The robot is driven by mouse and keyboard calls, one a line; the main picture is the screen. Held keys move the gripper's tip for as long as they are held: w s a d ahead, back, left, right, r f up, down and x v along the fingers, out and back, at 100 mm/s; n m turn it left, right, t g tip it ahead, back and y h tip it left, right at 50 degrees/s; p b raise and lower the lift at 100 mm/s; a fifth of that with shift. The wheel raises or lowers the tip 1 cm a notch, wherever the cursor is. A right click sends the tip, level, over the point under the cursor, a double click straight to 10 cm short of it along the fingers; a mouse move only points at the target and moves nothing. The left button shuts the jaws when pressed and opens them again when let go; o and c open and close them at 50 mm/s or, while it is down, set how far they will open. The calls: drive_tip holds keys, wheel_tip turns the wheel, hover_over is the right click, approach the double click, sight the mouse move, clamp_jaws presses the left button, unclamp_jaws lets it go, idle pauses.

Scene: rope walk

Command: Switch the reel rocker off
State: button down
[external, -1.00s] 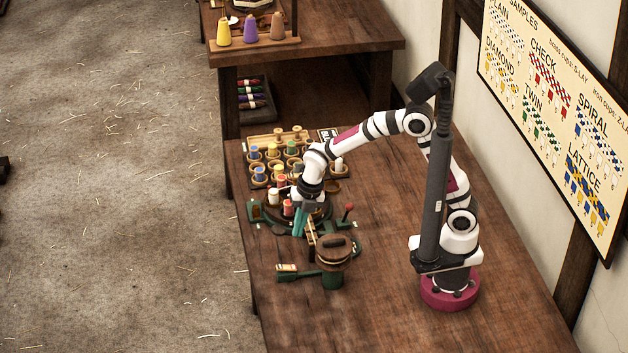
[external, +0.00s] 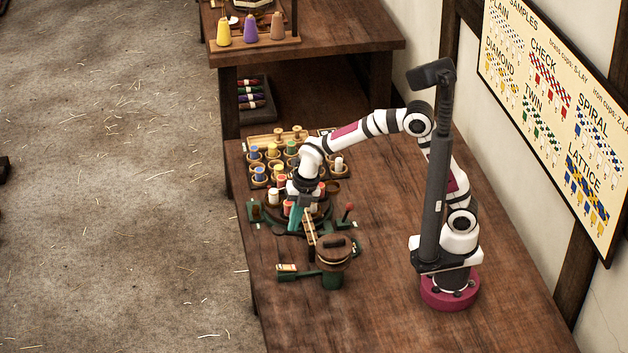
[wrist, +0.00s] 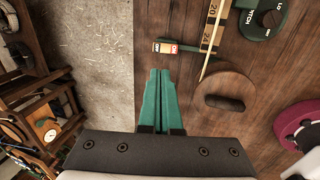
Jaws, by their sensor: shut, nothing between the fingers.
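In the external view the rocker (external: 287,268) sits at the front left of the reel stand. I cannot tell which side of it is pressed. The reel (wrist: 222,98) is a round brown wooden drum with a dark handle; it also shows in the external view (external: 333,253). My gripper (wrist: 159,72) has green fingers, shut together and empty. In the external view my gripper (external: 293,230) hangs above the bench, behind the rocker and apart from it.
A marked scale bar (wrist: 211,30) and a pitch dial (wrist: 271,18) lie near the rocker. A red-knobbed lever (external: 349,207) stands right of my gripper. Several coloured bobbins (external: 259,174) stand behind.

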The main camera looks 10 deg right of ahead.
sight(288, 267)
drive_tip(key=x, duration=1.3)
drive_tip(key=shift+a+f, duration=0.1)
drive_tip(key=shift+f, duration=0.2)
drive_tip(key=shift+d, duration=0.85)
drive_tip(key=v, duration=1.4)
